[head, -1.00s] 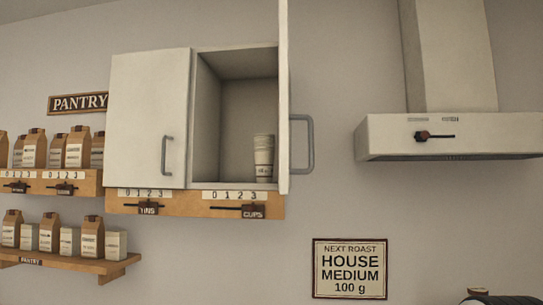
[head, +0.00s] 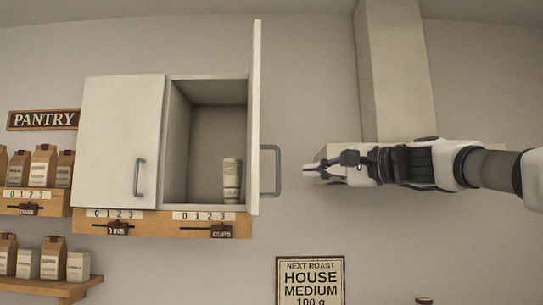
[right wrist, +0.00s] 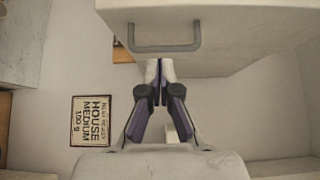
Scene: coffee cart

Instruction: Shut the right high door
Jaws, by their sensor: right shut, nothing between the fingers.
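The right high door (head: 254,118) of the wall cupboard stands open, swung out toward me and seen nearly edge-on. Its grey bar handle (head: 277,170) sticks out to the right. In the right wrist view the door (right wrist: 230,28) fills the top, with its handle (right wrist: 164,48) just beyond my fingertips. My right gripper (head: 308,167) is shut and empty, to the right of the handle and apart from it in the head view; it also shows in the right wrist view (right wrist: 160,68). A white cup (head: 231,180) stands inside the open compartment. My left gripper is not in view.
The left cupboard door (head: 120,142) is shut. A counter rail (head: 205,225) runs under the cupboard. The range hood (head: 395,70) is behind my right arm. Pantry shelves (head: 75,290) with bags are at the left. A roast sign (head: 310,280) hangs below.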

